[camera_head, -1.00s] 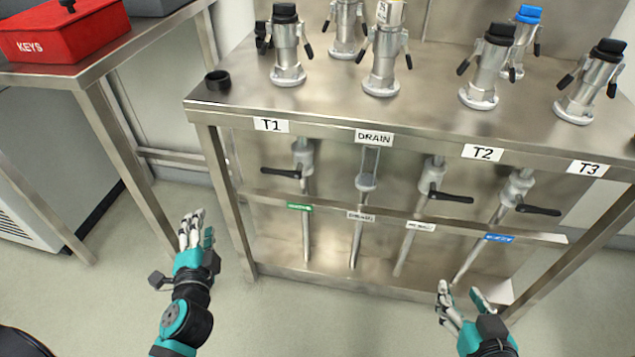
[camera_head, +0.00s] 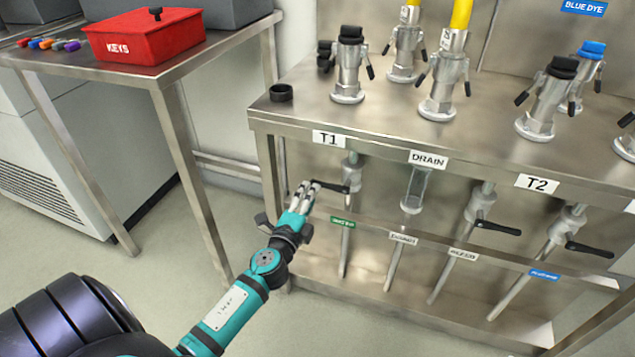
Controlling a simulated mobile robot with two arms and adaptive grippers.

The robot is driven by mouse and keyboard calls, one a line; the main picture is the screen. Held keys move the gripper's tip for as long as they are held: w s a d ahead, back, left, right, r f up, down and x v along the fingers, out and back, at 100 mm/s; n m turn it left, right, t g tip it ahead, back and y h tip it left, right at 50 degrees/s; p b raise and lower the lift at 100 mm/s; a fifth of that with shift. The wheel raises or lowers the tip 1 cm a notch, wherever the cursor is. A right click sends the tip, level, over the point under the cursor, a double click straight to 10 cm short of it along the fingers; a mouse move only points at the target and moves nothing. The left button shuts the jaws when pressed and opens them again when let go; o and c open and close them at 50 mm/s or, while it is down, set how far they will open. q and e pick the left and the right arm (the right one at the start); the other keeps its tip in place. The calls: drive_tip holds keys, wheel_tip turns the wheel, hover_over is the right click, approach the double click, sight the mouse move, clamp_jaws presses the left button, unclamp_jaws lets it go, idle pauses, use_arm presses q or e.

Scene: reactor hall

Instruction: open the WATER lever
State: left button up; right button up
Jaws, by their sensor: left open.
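The WATER lever (camera_head: 335,188) is a black handle on a steel valve below the T1 label, above a small green label (camera_head: 342,222) on the lower rail. The handle lies roughly level, pointing left from its valve. My left gripper (camera_head: 306,188) is open, with its pale fingers at the handle's free left end, overlapping it in the view. I cannot tell whether they touch it. My right gripper is not in view.
Two more black levers (camera_head: 497,227) sit to the right below the bench. The steel bench top (camera_head: 305,98) carries several couplings. A side table at left holds a red KEYS box (camera_head: 145,38). The front table leg and bench leg stand near my left arm.

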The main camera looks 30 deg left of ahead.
sight(317, 181)
use_arm(q)
drive_tip(key=shift+x, duration=3)
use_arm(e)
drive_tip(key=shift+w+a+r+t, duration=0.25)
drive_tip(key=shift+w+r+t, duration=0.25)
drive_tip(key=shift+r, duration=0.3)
use_arm(q)
drive_tip(key=shift+c, duration=0.5)
clamp_jaws()
drive_tip(key=shift+f, duration=0.1)
